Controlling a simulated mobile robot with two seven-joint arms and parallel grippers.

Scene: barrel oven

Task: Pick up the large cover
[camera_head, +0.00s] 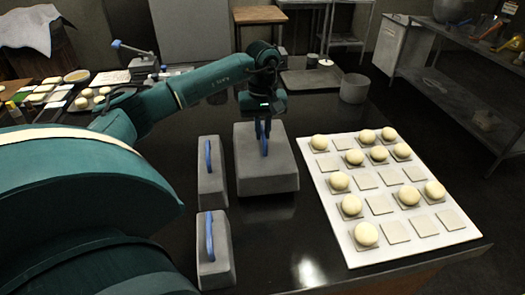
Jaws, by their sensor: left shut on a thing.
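The large cover (266,174) is a wide grey block with a blue handle on top. It stands on the dark table, left of a white board. My left gripper (264,135) points down above it and is shut on the blue handle. Whether the cover's underside touches the table is hard to tell. Two narrower grey covers with blue handles stand to its left, one farther back (209,186) and one nearer (216,262). My right gripper is not in view.
A white board (337,217) with pale dough balls and grey square tiles lies on the right. A grey tray (318,82) and a round container (354,88) are at the back. More dough balls and a small scale stand at the back left. Metal shelving is beyond the table at right.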

